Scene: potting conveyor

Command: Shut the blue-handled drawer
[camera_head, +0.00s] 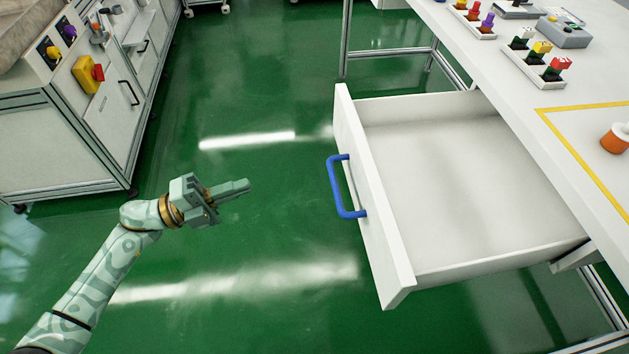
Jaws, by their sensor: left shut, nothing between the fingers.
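The white drawer (402,262) stands pulled well out from under the white table on the right, and its inside is empty. Its blue handle (338,188) is on the front panel, facing left toward my arm. My left gripper (246,185) is shut and empty, pointing right. It is to the left of the handle with a clear gap between them, touching nothing. My right gripper is not in view.
The white table (520,107) carries trays of small coloured plugs (540,52), a grey button box (565,32) and an orange pot (615,138). A machine cabinet (60,140) with a yellow switch stands at the left. Green floor lies open between.

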